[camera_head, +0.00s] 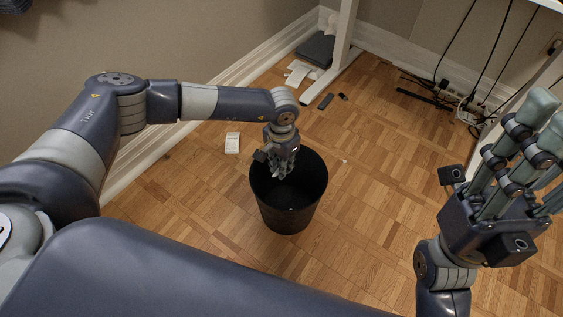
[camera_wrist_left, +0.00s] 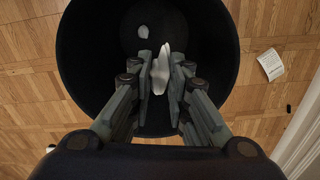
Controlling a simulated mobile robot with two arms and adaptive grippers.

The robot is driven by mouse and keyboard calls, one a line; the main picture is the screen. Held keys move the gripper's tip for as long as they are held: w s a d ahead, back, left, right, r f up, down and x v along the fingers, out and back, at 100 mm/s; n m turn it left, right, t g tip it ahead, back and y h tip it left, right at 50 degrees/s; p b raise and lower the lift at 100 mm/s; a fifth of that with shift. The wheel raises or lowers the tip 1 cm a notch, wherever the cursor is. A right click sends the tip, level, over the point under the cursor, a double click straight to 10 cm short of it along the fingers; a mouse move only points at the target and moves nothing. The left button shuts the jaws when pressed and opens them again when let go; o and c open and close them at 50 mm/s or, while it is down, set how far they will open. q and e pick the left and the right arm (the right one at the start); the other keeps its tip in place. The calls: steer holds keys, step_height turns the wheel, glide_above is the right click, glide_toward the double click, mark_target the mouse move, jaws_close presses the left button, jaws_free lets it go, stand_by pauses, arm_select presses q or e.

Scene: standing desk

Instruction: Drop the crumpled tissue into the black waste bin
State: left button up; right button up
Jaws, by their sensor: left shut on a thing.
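The crumpled tissue (camera_wrist_left: 161,72) is white and sits between the fingers of my left gripper (camera_wrist_left: 160,80) in the left wrist view. That gripper is shut on it. The black waste bin (camera_head: 288,217) stands upright on the floor in the head view. My left gripper (camera_head: 280,171) points down at the bin's mouth from above, its fingertips over the opening. The tissue is hard to make out in the head view. In the wrist view the bin's dark inside (camera_wrist_left: 90,60) lies behind the tissue. My right gripper (camera_head: 525,130) is raised at the right, fingers spread and empty.
A white printed card (camera_head: 232,143) lies on the floor left of the bin. Papers and a dark box (camera_head: 316,49) lie by the wall near a white desk leg (camera_head: 342,40). Cables and a power strip lie at the back right.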

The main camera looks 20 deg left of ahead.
arm_select(q)
steer(key=shift+f, duration=0.5)
steer(key=o, duration=0.8)
steer(key=shift+o, duration=0.2)
steer(key=shift+r, duration=0.1)
step_height(320, 180, up, 12)
